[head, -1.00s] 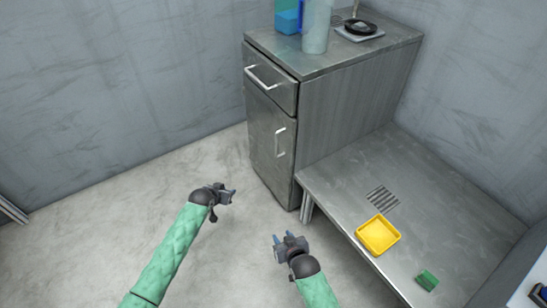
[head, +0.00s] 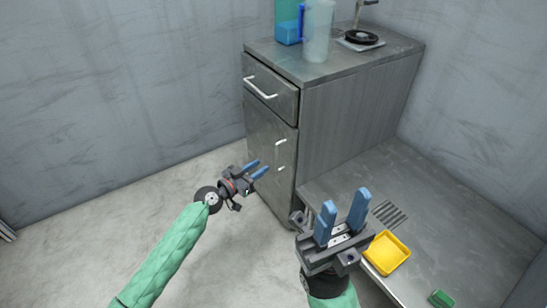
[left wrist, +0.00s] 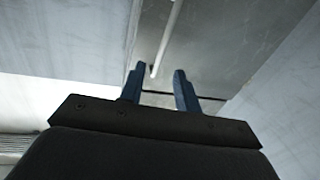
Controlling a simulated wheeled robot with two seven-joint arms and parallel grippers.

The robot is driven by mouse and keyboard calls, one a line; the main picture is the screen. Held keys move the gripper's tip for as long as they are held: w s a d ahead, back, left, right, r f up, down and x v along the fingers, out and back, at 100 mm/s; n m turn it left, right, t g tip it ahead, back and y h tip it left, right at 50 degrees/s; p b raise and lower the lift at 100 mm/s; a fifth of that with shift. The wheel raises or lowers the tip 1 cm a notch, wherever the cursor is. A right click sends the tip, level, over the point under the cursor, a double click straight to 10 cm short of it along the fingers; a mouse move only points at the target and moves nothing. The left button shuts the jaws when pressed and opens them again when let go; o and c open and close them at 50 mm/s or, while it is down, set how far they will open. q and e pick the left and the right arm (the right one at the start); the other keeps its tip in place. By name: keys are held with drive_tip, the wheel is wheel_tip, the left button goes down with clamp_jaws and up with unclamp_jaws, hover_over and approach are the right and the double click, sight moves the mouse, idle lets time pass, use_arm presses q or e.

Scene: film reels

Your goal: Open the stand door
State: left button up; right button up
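The grey metal stand (head: 350,110) stands against the back wall, with a drawer (head: 270,88) on top and a door (head: 262,140) below it; both look closed. The door has a pale vertical handle (head: 281,155), partly covered by my left gripper's fingers in the head view. My left gripper (head: 257,170) is open and empty in front of the door, pointing toward the handle. In the left wrist view a pale handle bar (left wrist: 166,40) shows just beyond and between the open fingers. My right gripper (head: 341,218) is open and empty, raised in front of the low bench.
The low metal bench (head: 450,215) adjoins the stand on the right and holds a yellow tray (head: 387,253) and a green block (head: 440,299). A clear pitcher (head: 318,30), a blue container (head: 288,22) and a black round reel (head: 361,37) are on the stand. The floor at left is clear.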

use_arm(q)
drive_tip(key=x, duration=0.7)
drive_tip(key=shift+w+d+m, duration=0.2)
drive_tip(key=shift+w+m, duration=0.15)
drive_tip(key=shift+m, duration=0.05)
clamp_jaws()
